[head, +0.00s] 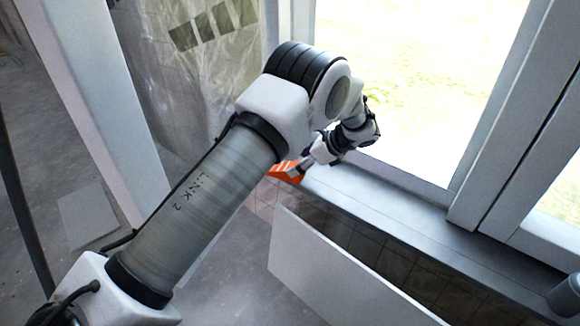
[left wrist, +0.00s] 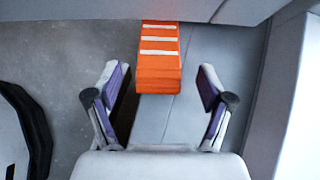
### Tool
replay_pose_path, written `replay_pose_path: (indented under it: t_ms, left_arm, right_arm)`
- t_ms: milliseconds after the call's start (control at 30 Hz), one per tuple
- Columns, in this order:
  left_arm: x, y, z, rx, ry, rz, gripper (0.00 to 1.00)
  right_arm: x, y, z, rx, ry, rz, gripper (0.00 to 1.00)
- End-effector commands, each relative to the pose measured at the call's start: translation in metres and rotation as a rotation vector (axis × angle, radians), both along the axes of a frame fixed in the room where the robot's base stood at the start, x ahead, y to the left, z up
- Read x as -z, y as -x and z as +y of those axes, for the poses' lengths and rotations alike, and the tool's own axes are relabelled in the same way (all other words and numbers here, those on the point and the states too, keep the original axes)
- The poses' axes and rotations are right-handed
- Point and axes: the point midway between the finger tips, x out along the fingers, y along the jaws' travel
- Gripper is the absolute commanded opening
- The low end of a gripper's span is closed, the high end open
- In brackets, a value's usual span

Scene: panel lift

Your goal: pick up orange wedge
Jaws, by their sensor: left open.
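The orange wedge (left wrist: 158,72) has white stripes across its top. In the left wrist view it lies on a grey sill, straight ahead of my left gripper (left wrist: 159,100). That gripper is open, with one finger on each side and the wedge's near end roughly between the fingertips; I cannot tell whether they touch. In the head view the wedge (head: 285,171) shows only in part, behind my left arm and beside my left gripper (head: 301,172). My right gripper is not in view.
The grey window sill (head: 420,235) runs along under bright windows. A white panel (head: 335,270) stands tilted below it, in front of a tiled wall. A dark cylinder (head: 567,295) is at the right edge. Plastic sheeting (head: 190,60) hangs behind my arm.

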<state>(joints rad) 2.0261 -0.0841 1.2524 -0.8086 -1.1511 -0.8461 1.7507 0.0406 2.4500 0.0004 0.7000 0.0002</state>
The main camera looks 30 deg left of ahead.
Motion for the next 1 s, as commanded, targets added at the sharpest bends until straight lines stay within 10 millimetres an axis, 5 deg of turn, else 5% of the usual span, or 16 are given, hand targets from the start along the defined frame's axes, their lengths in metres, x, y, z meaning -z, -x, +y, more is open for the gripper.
replay_pose_path:
  t_ms: [300, 767, 867, 1000]
  left_arm:
    - [-0.045, -0.008, -0.045, 0.000, 0.000, -0.001, 0.81]
    - [-0.050, -0.008, -0.050, -0.019, -0.003, -0.016, 0.81]
    - [-0.048, -0.011, -0.051, -0.115, -0.009, -0.129, 0.81]
    - [-0.035, -0.021, -0.064, -0.449, 0.042, -0.484, 0.81]
  right_arm:
    - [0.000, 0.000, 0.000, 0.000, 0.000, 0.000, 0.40]
    - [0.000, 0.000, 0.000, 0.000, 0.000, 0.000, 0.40]
    - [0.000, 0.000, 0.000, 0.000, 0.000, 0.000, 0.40]
    - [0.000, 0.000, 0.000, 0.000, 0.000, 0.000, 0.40]
